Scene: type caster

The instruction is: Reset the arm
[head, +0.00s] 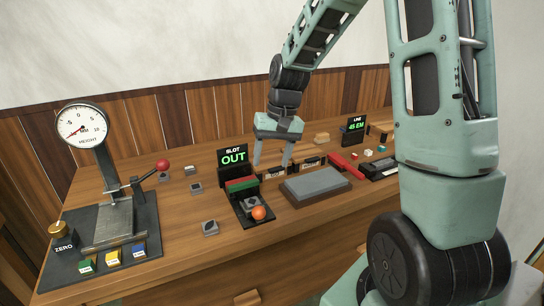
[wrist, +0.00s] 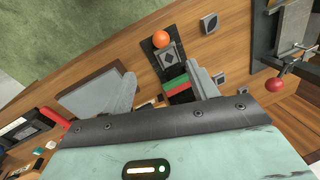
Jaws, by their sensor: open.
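My gripper (head: 271,160) is open and empty above the wooden workbench (head: 185,240). In the head view it hangs between the "SLOT OUT" display (head: 233,156) and the grey slab (head: 315,184). In the wrist view its two fingers (wrist: 165,95) are spread apart, with the red and green block (wrist: 177,85) of the slot device seen between them. My arm reaches in from the right and bends down to the bench. I cannot tell whether the fingertips touch anything.
A dial gauge (head: 82,125) with a red-knobbed lever (head: 162,164) stands at the left. An orange ball (head: 258,213) sits on the slot device's front. Small grey pieces (head: 210,228) lie on the bench. A red bar (head: 346,166) and the "LINE" display (head: 355,124) are at the right.

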